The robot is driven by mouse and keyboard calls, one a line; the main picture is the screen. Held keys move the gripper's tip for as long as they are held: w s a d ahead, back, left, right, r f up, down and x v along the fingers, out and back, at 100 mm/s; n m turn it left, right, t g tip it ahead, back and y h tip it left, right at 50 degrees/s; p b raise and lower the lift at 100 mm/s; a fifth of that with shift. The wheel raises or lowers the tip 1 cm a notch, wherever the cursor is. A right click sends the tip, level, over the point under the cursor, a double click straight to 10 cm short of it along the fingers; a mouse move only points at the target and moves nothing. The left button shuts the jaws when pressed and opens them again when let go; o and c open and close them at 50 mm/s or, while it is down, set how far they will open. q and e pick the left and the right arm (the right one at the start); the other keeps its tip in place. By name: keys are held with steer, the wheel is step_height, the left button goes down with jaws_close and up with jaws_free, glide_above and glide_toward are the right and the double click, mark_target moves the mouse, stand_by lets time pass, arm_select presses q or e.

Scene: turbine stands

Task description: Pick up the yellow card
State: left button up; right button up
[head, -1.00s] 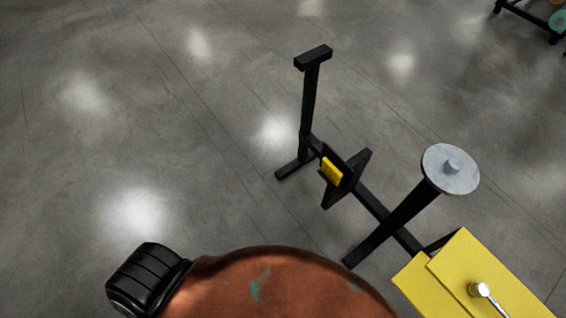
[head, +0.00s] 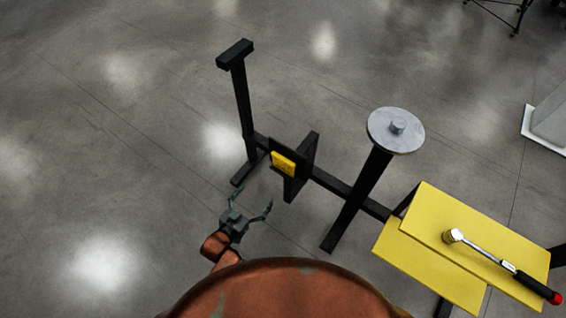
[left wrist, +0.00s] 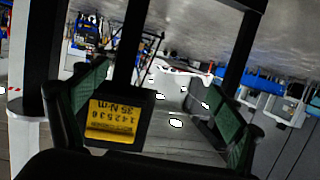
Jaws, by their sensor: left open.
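The yellow card (head: 284,163) rests against a black holder (head: 303,166) on the low beam of the black stand. In the left wrist view the card (left wrist: 113,119) shows upside-down dark print, "35 N·m" and a number. My left gripper (head: 252,201) is open and empty, a little below and left of the card in the head view. In the left wrist view its green-padded fingers (left wrist: 160,115) stand apart, with the card between them, nearer the left finger and beyond the tips or near them; I cannot tell the exact gap. My right gripper is not in view.
A black post (head: 243,100) rises left of the card. A round grey disc (head: 396,131) tops another post on the right. A yellow table (head: 430,262) bears a ratchet wrench (head: 500,262). The floor at the left is clear.

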mark_target(282, 161)
arm_select(q)
steer(key=d+r+h, duration=0.1)
steer(key=d+r, duration=0.1)
steer(key=r, duration=0.3)
steer(key=d+r+m+t+h, duration=0.1)
steer(key=d+r, duration=0.1)
steer(key=r, duration=0.2)
steer(key=d+r+h, duration=0.1)
steer(key=d+r, duration=0.1)
steer(key=r, duration=0.3)
steer(key=shift+d+r+b, duration=0.1)
steer(key=shift+r+b, duration=0.2)
steer(key=shift+b, duration=0.05)
steer(key=x, duration=0.2)
steer(key=b+x, duration=0.1)
steer(key=x, duration=0.2)
steer(key=r+x, duration=0.1)
steer(key=x, duration=0.1)
steer(key=shift+w+b, duration=0.3)
steer(key=shift+b, duration=0.05)
steer(key=shift+c, duration=0.3)
steer(key=c, duration=0.8)
steer(key=shift+c, duration=1.2)
steer(key=shift+r, duration=0.1)
